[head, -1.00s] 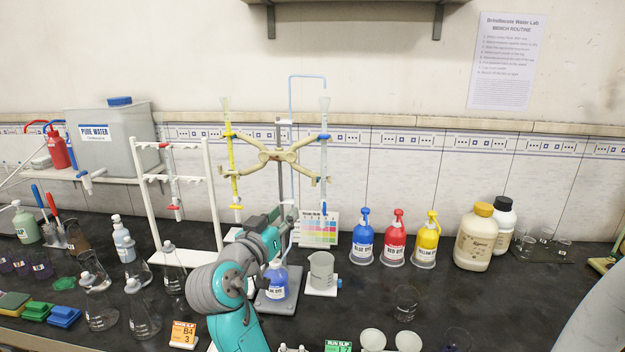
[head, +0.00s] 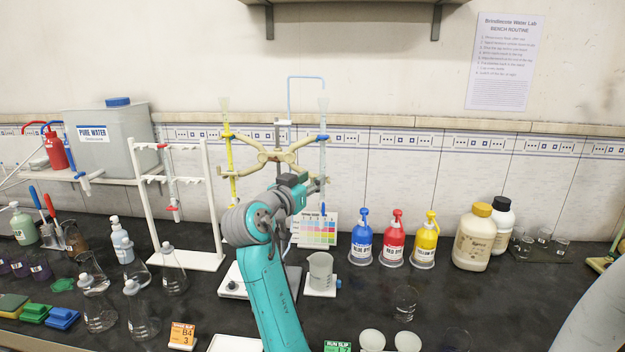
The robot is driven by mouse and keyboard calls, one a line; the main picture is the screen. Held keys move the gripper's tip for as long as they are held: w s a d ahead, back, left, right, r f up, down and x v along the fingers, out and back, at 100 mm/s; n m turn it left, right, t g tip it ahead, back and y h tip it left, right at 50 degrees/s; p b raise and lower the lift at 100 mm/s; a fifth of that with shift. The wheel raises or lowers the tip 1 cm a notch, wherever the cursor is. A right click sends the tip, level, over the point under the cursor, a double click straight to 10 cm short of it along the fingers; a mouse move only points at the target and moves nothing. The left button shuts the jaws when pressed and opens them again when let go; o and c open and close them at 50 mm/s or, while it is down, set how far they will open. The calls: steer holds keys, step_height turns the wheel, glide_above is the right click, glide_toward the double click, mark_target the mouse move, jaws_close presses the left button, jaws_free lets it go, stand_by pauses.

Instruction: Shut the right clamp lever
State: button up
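The tan double burette clamp (head: 277,156) is on the grey stand rod in the middle of the bench. Its right arm reaches the right burette (head: 323,160), which has blue parts; its left arm reaches the yellow burette (head: 230,155). A small blue piece (head: 322,138) shows at the clamp's right end; I cannot tell whether it is the right lever or how it is set. My gripper (head: 316,185) is just below the clamp's right arm, close to the right burette. It is too small to tell whether its fingers are apart or touching anything. My arm hides the lower stand.
A beaker (head: 320,270) stands below the right burette, with a color chart (head: 318,230) behind it. Blue (head: 362,240), red (head: 393,240) and yellow (head: 426,242) dye bottles stand to the right. A white rack (head: 207,200) stands to the left.

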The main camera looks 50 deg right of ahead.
steer(key=shift+w+d, duration=0.1)
steer(key=shift+d, duration=0.6)
